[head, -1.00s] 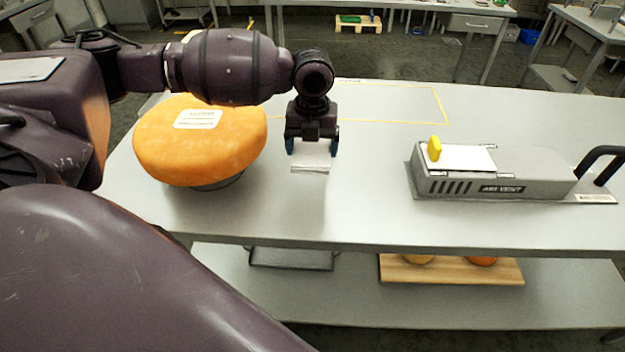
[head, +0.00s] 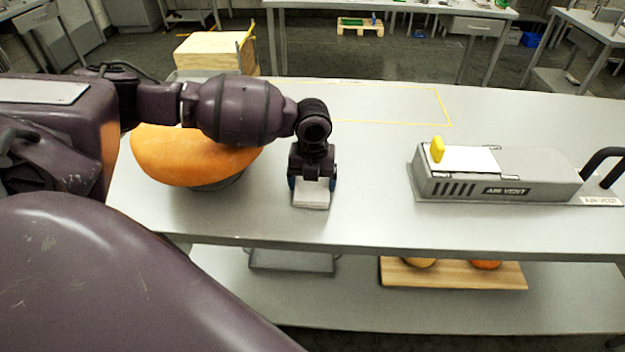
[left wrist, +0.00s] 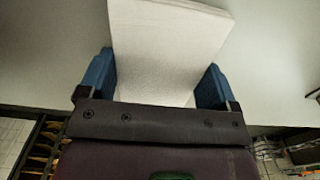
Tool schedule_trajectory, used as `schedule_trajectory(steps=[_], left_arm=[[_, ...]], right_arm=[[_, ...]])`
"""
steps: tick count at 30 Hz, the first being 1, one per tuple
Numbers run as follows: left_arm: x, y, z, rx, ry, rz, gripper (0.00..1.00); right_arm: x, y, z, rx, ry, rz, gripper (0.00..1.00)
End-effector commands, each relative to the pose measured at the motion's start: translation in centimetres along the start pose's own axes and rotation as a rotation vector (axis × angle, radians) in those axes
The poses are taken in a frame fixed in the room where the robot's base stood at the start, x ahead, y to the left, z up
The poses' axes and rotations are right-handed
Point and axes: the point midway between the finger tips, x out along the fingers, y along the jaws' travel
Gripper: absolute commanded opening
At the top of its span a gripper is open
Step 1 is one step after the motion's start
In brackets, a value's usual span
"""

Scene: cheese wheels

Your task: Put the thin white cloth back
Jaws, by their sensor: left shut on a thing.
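A thin white cloth (head: 312,195), looking like a flat folded pad, is held by my left gripper (head: 313,184), which points down near the front of the table. In the left wrist view the cloth (left wrist: 165,45) sits between the two blue fingers of my left gripper (left wrist: 155,82) and extends beyond them. I cannot tell whether its lower edge touches the tabletop. My right gripper is not in view.
The grey table (head: 370,205) is clear around the gripper. A large orange cheese wheel (head: 185,160) sits at left, partly behind my arm. A grey device (head: 500,175) with a white top and yellow knob stands at right. A yellow outline (head: 400,90) marks the table's back.

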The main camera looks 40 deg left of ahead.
Motion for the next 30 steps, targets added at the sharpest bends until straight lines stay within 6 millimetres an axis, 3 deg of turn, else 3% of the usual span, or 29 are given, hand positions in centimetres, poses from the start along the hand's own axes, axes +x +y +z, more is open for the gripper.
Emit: schedule_trajectory(steps=[7,8,11,20,26,30], left_arm=[[0.2,0.0,0.0,-0.001,0.000,0.000,0.62],[0.2,0.0,0.0,-0.001,0.000,0.000,0.86],[0.2,0.0,0.0,-0.001,0.000,0.000,1.00],[-0.1,0.0,0.0,-0.001,-0.001,-0.001,1.00],[-2.7,0.0,0.1,-0.001,-0.004,-0.002,1.00],[-5.6,0.0,0.1,0.000,-0.005,-0.002,1.00]], right_arm=[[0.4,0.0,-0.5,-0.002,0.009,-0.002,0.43],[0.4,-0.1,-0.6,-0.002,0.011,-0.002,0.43],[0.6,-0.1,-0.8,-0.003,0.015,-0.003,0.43],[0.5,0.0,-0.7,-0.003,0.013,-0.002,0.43],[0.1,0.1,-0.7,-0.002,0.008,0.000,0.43],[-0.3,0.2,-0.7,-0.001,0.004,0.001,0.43]])
